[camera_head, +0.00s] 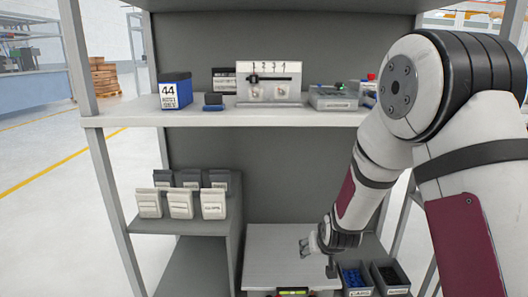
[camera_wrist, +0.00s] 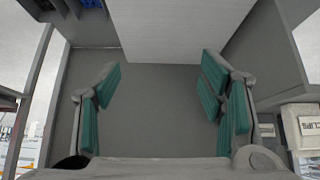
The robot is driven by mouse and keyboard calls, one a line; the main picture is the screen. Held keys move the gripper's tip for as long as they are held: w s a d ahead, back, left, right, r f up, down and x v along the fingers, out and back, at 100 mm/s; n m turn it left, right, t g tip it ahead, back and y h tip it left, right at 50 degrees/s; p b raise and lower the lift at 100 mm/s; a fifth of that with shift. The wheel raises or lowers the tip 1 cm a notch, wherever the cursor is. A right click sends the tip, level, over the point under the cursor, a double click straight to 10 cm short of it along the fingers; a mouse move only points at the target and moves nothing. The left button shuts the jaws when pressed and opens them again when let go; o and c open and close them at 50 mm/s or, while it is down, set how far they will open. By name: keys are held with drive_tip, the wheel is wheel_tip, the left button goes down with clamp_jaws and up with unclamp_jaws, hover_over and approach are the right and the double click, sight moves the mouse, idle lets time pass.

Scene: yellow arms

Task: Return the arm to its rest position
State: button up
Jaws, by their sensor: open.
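My arm (camera_head: 372,165) reaches down from the right side of the head view, in front of the shelf unit, with its elbow high and its wrist low. My gripper (camera_head: 304,245) is small at the arm's lower end, above a pale grey board (camera_head: 272,262) at the lower level. In the wrist view my gripper (camera_wrist: 160,78) has its teal-padded fingers spread wide. Nothing is between them. The pale board also shows in the wrist view (camera_wrist: 180,25), at the top, beyond the fingertips.
The upper shelf (camera_head: 215,118) holds a blue box marked 44 (camera_head: 175,91), a panel numbered 1 to 4 (camera_head: 268,82) and a grey device (camera_head: 333,98). Several pouches (camera_head: 180,204) stand on the lower left shelf. Dark bins (camera_head: 390,276) sit lower right. Open floor (camera_head: 45,205) lies left.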

drive_tip(key=s+d+r+g, duration=0.1)
drive_tip(key=s+r+g, duration=0.3)
drive_tip(key=s+r, duration=1.4)
drive_tip(key=s+d+r+g, duration=0.1)
drive_tip(key=s+r+g, duration=0.1)
drive_tip(key=s, duration=1.2)
drive_tip(key=s+d+r+g, duration=0.1)
drive_tip(key=s+d+r, duration=0.1)
drive_tip(key=s, duration=1.1)
wheel_tip(320, 180, up, 40)
drive_tip(key=t+p, duration=0.3)
drive_tip(key=p, duration=3.5)
drive_tip(key=shift+s+a+t+p, duration=0.2)
drive_tip(key=shift+s+t+p, duration=0.1)
drive_tip(key=shift+p, duration=0.05)
